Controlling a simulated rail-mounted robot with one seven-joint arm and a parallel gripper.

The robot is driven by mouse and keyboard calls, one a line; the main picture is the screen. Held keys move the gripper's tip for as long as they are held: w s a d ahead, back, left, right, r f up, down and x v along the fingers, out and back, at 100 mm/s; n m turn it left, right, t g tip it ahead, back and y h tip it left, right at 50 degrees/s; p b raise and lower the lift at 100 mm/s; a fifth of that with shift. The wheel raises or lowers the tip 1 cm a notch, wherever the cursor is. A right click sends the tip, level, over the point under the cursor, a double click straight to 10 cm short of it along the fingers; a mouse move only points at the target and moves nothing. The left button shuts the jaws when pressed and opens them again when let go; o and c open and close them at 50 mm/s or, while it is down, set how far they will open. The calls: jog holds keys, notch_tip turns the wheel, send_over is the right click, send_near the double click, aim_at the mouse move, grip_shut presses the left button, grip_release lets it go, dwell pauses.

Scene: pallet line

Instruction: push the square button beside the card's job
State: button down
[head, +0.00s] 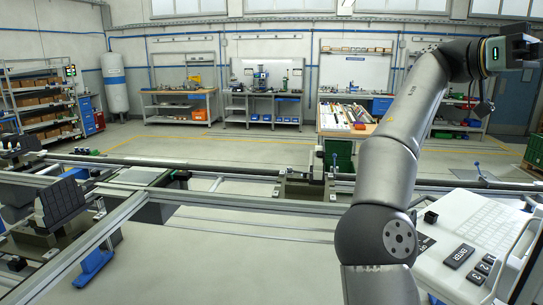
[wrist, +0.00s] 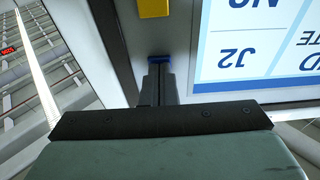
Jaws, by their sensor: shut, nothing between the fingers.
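In the wrist view, a yellow square button (wrist: 155,8) sits on a pale panel (wrist: 182,25), cut by the top edge. A white sheet with a blue border (wrist: 203,75) is to its right, printed upside down with "J2" and parts of other words. My gripper (wrist: 159,64) is shut and empty, pointing at the panel below the yellow button in the picture. A blue patch shows at its tips; I cannot tell whether it is part of the fingers or a thing behind them. In the head view, my gripper (head: 526,46) is at the upper right, partly cut off.
A white console (head: 460,217) with a keyboard and black "ENTER" and number keys stands at the lower right of the head view. Conveyor rails (head: 250,201) cross the middle. Workbenches (head: 180,104) and a shelf rack (head: 42,106) stand at the back, with open floor before them.

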jog(key=p+v, duration=0.1)
jog(key=v, duration=0.1)
jog(key=r+p+v, duration=0.1)
jog(key=v, duration=0.1)
jog(key=shift+w+a+f, duration=0.1)
jog(key=shift+w+a, duration=0.05)
jog(key=shift+w, duration=0.1)
dwell(0.3)
